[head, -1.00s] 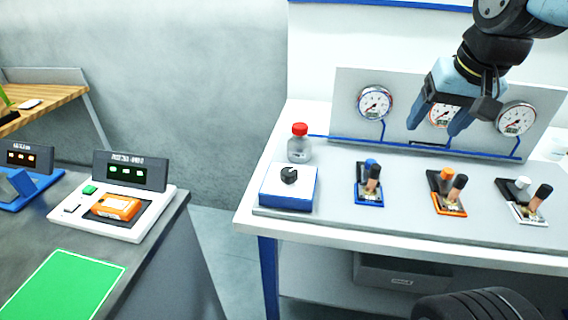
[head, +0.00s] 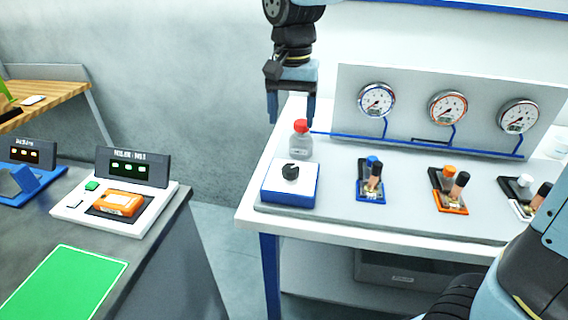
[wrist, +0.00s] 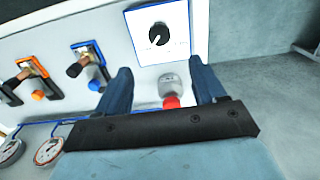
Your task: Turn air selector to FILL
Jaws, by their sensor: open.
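The air selector is a black knob (head: 290,172) on a white-topped box with blue sides (head: 289,197), at the left end of the bench. In the wrist view the knob (wrist: 159,35) sits on its white plate beyond the fingertips, its small markings too blurred to read. My gripper (head: 292,120) is open and empty, pointing down above and behind the box, near the red-capped bottle. The wrist view shows the gripper's fingers (wrist: 162,78) apart, with the bottle between them in the picture. I cannot tell the bottle's depth relative to the fingers.
The clear bottle with a red cap (head: 300,140) stands just behind the selector box. Valves with blue (head: 371,183), orange (head: 450,190) and white (head: 524,195) parts stand to the right. Gauges (head: 447,108) are on the back panel. A side table holds a scale (head: 70,212) and green mat (head: 66,285).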

